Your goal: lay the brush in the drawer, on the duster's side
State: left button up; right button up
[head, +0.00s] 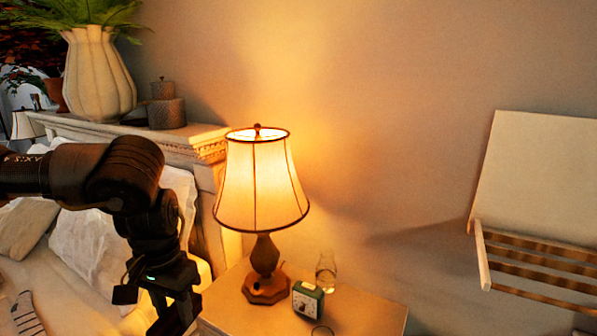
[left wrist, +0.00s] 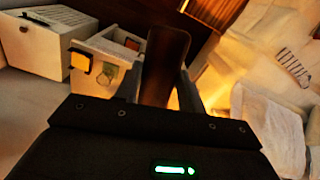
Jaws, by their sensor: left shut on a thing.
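My left gripper (head: 176,312) is beside the bedside table in the head view, pointing down. In the left wrist view its fingers (left wrist: 162,88) are shut on a long dark brown thing, which I take to be the brush (left wrist: 166,60). The brush stands out away from the palm. An open pale drawer-like box (left wrist: 97,46) lies just left of it, apart from what I can see. Small orange and yellow things show in or at the box; I cannot tell which is the duster. The brush and drawer are out of sight in the head view. My right gripper is not in view.
A lit lamp (head: 260,190), a green clock (head: 307,300) and a glass bottle (head: 326,272) stand on the bedside table (head: 370,308). A white cabinet (left wrist: 40,42) stands left in the wrist view. The bed (head: 75,290) is left; a wall rack (head: 540,180) is right.

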pick_arm(q)
notch_tip(320, 180, down, 3)
jog(key=shift+r+b, duration=0.15)
jog(key=shift+b, duration=0.55)
notch_tip(320, 180, down, 11)
jog(key=s+m, duration=0.2)
jog(key=shift+s+r, duration=0.15)
jog(key=shift+r, duration=0.05)
